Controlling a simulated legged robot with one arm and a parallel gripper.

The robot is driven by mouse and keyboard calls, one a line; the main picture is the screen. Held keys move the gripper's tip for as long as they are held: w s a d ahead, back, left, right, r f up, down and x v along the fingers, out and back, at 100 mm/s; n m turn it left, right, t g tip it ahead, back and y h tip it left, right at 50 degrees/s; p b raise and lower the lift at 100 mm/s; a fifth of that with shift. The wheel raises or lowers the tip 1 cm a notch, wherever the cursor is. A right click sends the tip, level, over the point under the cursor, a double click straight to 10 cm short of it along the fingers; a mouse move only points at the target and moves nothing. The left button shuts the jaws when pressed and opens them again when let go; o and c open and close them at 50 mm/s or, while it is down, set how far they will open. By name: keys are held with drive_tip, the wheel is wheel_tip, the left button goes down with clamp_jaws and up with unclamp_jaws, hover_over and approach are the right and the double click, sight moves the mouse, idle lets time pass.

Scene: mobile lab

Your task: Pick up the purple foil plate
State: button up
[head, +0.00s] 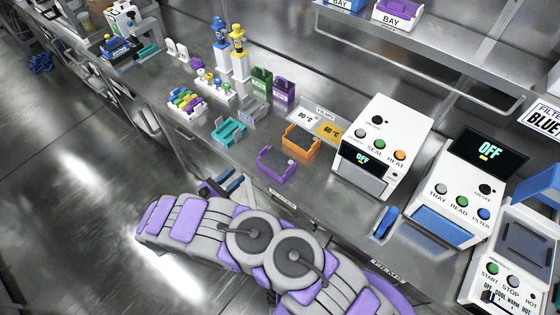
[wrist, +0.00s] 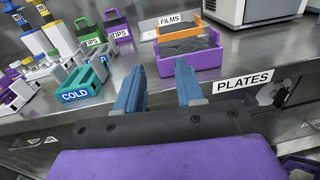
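A purple, low-walled tray (head: 268,175) with a dark grey inside lies near the bench's front edge in the head view. It also shows in the wrist view (wrist: 190,61), just beyond the fingertips. I cannot tell whether a separate foil plate lies in it. My gripper (head: 225,183) is in front of the bench edge, left of the tray in the head view. In the wrist view my gripper (wrist: 160,68) has its two blue fingers spread apart with nothing between them. The fingers look apart from the tray.
An orange tray (head: 300,141) sits right behind the purple one. A teal COLD holder (wrist: 76,92) stands to the left. A white sealer machine (head: 395,130) stands to the right. A PLATES label (wrist: 243,80) is on the bench's front edge.

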sight(263, 150)
drive_tip(key=shift+n, duration=0.4)
drive_tip(key=x, duration=0.5)
drive_tip(key=f+b+x, duration=0.1)
drive_tip(key=x, duration=0.4)
drive_tip(key=a+f+b+x, duration=0.1)
drive_tip(key=x, duration=0.5)
drive_tip(key=shift+w+d, duration=0.1)
drive_tip(key=shift+w, duration=0.35)
drive_tip(key=shift+r, duration=0.1)
clamp_jaws()
